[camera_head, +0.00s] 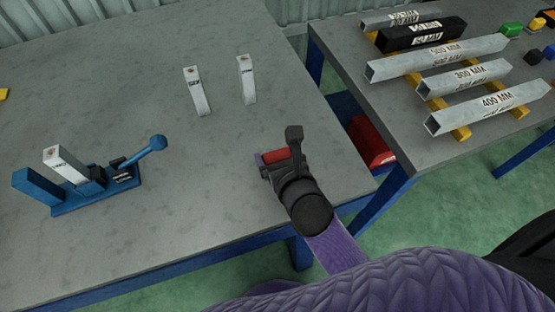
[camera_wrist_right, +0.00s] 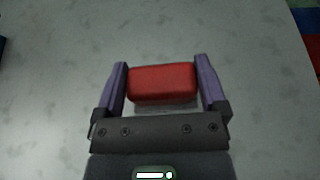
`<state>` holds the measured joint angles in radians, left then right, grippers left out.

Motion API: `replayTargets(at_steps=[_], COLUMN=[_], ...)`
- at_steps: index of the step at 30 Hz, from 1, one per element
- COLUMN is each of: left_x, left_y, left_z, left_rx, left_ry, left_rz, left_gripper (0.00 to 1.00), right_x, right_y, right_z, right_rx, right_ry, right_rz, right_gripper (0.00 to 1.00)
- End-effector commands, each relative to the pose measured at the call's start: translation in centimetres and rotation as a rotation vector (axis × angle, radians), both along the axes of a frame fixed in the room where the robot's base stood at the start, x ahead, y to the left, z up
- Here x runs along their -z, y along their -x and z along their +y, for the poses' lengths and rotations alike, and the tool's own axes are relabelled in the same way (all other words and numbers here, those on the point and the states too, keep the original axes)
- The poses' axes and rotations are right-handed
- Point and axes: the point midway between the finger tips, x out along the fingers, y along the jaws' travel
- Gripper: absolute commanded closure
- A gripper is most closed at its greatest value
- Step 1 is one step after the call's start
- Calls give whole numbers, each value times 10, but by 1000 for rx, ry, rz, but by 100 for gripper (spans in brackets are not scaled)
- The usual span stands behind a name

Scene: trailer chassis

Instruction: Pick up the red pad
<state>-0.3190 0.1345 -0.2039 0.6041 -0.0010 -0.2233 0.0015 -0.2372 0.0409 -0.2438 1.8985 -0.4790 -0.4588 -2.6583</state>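The red pad (camera_wrist_right: 163,84) is a small block with rounded edges, lying crosswise between the two purple fingers of my right gripper (camera_wrist_right: 163,72) in the right wrist view. Its ends come very close to both fingers; I cannot tell whether they press on it. In the head view the red pad (camera_head: 275,156) shows partly beside my dark right gripper (camera_head: 276,150), near the right edge of the grey table. I cannot tell whether the pad rests on the table or is slightly above it. My left gripper is not in view.
The grey table (camera_head: 200,160) has a blue clamp fixture (camera_head: 90,190) holding a white block at left and two upright white blocks (camera_head: 197,92) (camera_head: 246,80) at the back. A second table (camera_head: 400,120) holds several labelled bars. A red bin (camera_head: 370,142) stands between the tables.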

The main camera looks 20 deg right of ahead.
Motion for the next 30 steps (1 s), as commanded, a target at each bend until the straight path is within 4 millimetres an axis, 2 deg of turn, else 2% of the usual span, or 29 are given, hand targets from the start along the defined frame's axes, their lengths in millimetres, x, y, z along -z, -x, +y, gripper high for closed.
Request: replayTargets(at_steps=[1,9,16,20,24,27,30], left_x=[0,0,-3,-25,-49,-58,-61], left_y=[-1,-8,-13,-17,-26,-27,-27], left_z=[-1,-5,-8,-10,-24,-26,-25], left_rx=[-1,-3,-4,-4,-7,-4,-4], left_ry=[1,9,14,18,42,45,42], left_rz=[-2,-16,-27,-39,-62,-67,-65], left_gripper=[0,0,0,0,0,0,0], right_x=[0,0,-5,-40,-78,-95,-102], right_y=[0,0,0,0,-1,0,0], right_z=[0,0,0,0,0,-1,0], right_rx=[0,0,0,-2,-1,1,1], right_ry=[0,0,1,3,2,1,1], right_rz=[0,0,-2,-7,-8,-5,-3], right_gripper=[21,77,78,78,78,78,78])
